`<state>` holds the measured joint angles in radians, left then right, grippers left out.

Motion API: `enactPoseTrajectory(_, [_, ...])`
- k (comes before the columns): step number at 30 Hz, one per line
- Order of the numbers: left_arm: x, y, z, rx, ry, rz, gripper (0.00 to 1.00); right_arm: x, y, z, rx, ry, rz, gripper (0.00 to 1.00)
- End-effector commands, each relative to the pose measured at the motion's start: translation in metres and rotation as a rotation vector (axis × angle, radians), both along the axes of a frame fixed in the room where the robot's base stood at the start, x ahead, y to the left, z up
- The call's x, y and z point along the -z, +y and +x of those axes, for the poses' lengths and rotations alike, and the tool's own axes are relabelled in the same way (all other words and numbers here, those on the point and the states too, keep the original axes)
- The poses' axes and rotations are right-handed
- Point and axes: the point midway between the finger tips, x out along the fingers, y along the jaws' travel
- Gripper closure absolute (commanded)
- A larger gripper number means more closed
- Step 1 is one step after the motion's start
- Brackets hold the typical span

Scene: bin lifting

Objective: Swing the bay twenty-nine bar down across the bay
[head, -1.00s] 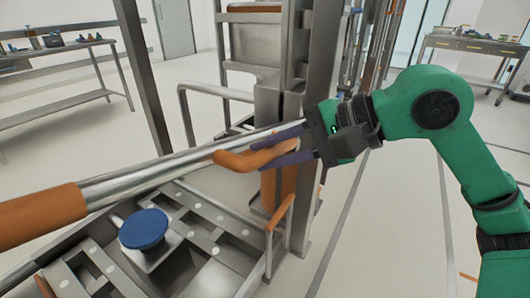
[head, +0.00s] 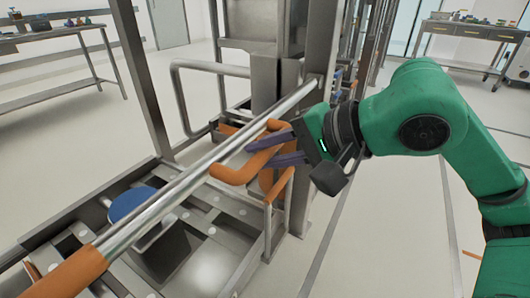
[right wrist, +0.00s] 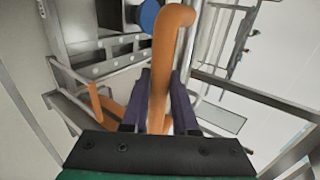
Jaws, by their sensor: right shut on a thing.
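The bar (head: 180,195) is a long shiny metal tube with an orange sleeve (head: 72,276) at its near left end. It slopes from the lower left up to the metal post at the upper right. A bent orange handle (head: 232,174) sticks out beside it; the handle also shows in the right wrist view (right wrist: 170,38). My right gripper (head: 259,156) has its purple fingers shut on this handle, which runs between them in the right wrist view (right wrist: 160,85). My left gripper is in neither view.
Below the bar is a metal bay frame with a slotted deck (head: 208,215) and a blue disc (head: 133,203), partly hidden by the bar. A tall metal post (head: 318,70) stands close behind my right gripper. Open floor (head: 390,230) lies to the right.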

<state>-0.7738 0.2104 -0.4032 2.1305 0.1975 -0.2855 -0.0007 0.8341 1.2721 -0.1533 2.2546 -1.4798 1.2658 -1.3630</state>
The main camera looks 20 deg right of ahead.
Motion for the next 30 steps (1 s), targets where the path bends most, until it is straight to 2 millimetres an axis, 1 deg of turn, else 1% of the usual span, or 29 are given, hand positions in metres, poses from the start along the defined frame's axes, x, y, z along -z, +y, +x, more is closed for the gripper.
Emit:
enactPoseTrajectory(1, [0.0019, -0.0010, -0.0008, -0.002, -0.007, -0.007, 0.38, 0.0062, 0.0002, -0.0012, -0.003, 0.008, -0.012, 1.00])
enactPoseTrajectory(13, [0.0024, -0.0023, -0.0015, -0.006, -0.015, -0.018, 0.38, 0.0112, 0.0008, -0.0025, -0.008, 0.018, -0.021, 1.00])
enactPoseTrajectory(14, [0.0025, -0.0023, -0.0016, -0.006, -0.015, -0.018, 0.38, 0.0113, 0.0009, -0.0025, -0.008, 0.018, -0.021, 0.65])
enactPoseTrajectory(15, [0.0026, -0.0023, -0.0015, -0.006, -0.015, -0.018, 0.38, 0.0111, 0.0008, -0.0024, -0.006, 0.017, -0.020, 0.61])
enactPoseTrajectory(30, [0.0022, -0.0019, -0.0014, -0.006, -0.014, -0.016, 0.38, 0.0070, -0.0001, -0.0009, -0.002, 0.008, -0.014, 0.61])
